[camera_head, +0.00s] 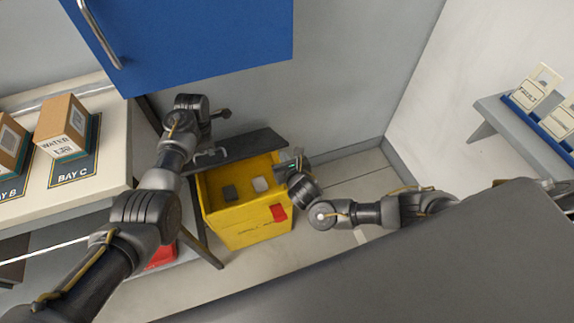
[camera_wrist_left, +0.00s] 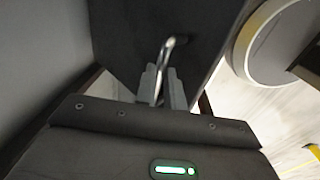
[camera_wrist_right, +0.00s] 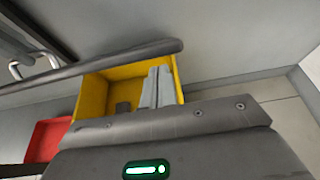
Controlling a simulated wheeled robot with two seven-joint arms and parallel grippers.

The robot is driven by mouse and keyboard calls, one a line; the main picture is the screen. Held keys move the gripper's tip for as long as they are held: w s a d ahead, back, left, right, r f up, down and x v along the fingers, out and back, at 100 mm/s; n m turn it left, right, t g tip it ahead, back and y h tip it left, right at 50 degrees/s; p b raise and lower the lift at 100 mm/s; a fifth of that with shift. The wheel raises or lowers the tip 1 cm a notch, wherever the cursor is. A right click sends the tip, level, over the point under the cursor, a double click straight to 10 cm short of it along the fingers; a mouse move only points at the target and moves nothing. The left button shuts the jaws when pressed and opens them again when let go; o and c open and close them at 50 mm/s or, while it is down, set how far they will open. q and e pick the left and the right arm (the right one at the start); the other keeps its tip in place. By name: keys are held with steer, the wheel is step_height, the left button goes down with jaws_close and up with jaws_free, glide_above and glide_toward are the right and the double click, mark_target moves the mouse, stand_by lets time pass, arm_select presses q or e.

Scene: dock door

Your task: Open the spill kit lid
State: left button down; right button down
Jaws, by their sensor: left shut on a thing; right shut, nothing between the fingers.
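The spill kit is a yellow box (camera_head: 248,228) on the floor with a red label on its front. Its dark grey lid (camera_head: 252,145) is raised at the back, and the inside shows. My left gripper (camera_wrist_left: 163,90) is shut on the lid's metal handle (camera_wrist_left: 169,48); in the head view the arm partly hides this grasp. My right gripper (camera_wrist_right: 157,88) is shut and empty. In the head view it is at the box's right rim. The right wrist view shows the lid edge (camera_wrist_right: 120,60) crossing above its fingers.
A blue cabinet (camera_head: 200,45) hangs above. A wall shelf (camera_head: 510,125) is at the right.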

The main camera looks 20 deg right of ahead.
arm_select(q)
steer(key=shift+w+a+f, duration=0.1)
steer(key=shift+a+f, duration=0.05)
steer(key=shift+a, duration=0.05)
arm_select(e)
steer(key=shift+w+r, duration=0.1)
steer(key=shift+w, duration=0.05)
